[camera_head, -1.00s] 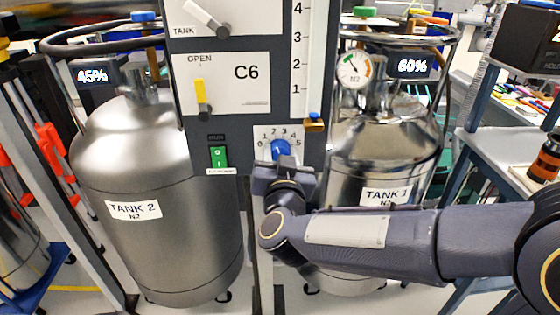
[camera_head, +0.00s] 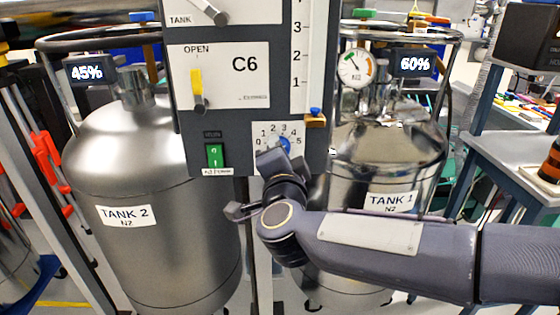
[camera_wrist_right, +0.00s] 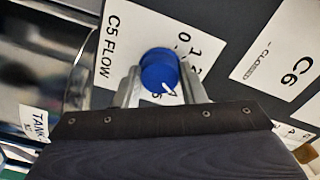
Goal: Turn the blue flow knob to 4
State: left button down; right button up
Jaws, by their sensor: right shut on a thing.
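The blue flow knob (camera_head: 284,144) sits on a white dial plate, numbered 0 to 5, low on the grey panel. In the right wrist view the knob (camera_wrist_right: 159,68) is between the two fingers of my right gripper (camera_wrist_right: 161,84), which is shut on it. A white pointer mark on the knob faces the lower right of that view, towards the high end of the scale; the exact number is partly hidden. In the head view my right gripper (camera_head: 272,158) is tilted and covers part of the knob and dial. My left gripper is not in view.
A green switch (camera_head: 215,156) is left of the dial and a yellow-tipped lever (camera_head: 197,90) is above it. Tank 2 (camera_head: 140,250) stands at left and Tank 1 (camera_head: 385,165) at right, behind my right arm.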

jog(key=shift+f+m+b, duration=0.1)
jog(key=shift+m+b, duration=0.35)
jog(key=shift+m, duration=0.55)
jog(key=o, duration=1)
jog(key=shift+s, duration=0.15)
jog(key=s+p, duration=0.1)
jog(key=s, duration=0.6)
jog(key=shift+s, duration=0.3)
